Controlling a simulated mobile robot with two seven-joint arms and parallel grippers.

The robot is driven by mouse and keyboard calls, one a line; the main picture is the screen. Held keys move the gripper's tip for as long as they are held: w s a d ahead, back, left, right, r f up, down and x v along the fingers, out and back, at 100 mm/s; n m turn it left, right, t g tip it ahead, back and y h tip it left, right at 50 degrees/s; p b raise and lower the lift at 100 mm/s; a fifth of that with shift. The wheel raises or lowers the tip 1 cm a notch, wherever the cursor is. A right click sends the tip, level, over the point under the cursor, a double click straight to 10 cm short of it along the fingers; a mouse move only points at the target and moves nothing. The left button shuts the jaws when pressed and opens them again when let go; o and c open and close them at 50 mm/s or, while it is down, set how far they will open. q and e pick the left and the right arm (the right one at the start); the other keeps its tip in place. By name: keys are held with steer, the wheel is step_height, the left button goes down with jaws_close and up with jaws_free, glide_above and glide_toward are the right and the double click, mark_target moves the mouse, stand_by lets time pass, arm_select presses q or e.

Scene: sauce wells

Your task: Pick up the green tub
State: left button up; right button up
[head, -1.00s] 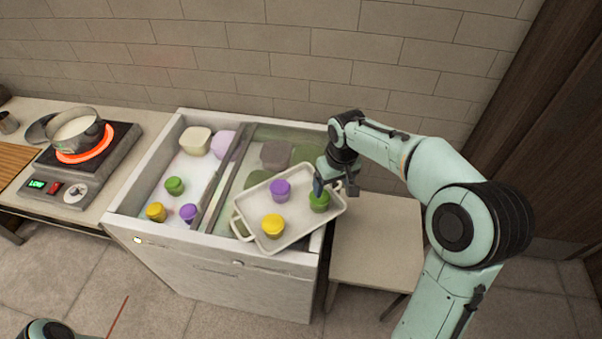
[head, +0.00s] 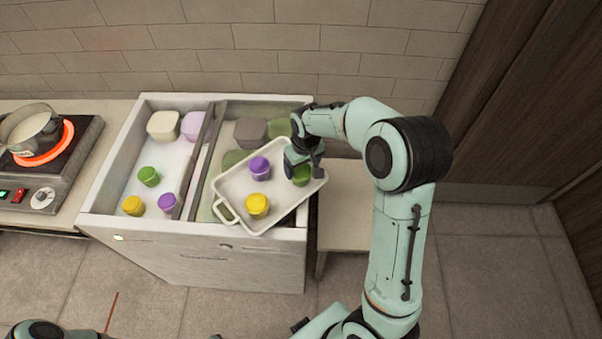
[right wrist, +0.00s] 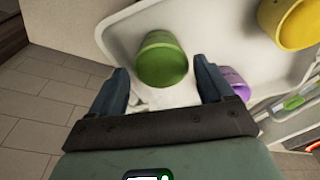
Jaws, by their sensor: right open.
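A green tub (head: 301,179) stands at the right end of a cream tray (head: 237,186), partly hidden by my right gripper (head: 303,168). In the right wrist view the green tub (right wrist: 161,58) shows between and just beyond the two open fingers (right wrist: 162,80), with gaps on both sides. The gripper is empty and close above the tub. A second green tub (head: 149,176) stands in the left well of the cabinet. My left gripper is not in view.
On the tray are a purple tub (head: 259,168) and a yellow tub (head: 257,206). The left well (head: 165,150) also holds yellow and purple tubs. A glowing hot plate (head: 42,145) with a pot (head: 28,124) is at far left.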

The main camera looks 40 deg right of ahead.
mark_target(301, 168)
steer(key=f, duration=0.3)
steer(key=shift+w+f, duration=0.25)
steer(key=shift+w, duration=0.15)
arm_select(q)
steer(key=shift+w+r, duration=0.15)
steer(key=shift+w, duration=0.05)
arm_select(e)
steer(key=shift+s, duration=0.1)
steer(key=shift+c, duration=0.3)
steer(key=c, duration=0.7)
steer(key=shift+r, duration=0.1)
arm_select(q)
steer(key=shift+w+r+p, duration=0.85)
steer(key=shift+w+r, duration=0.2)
arm_select(e)
step_height(301, 168, up, 20)
steer(key=shift+f, duration=0.1)
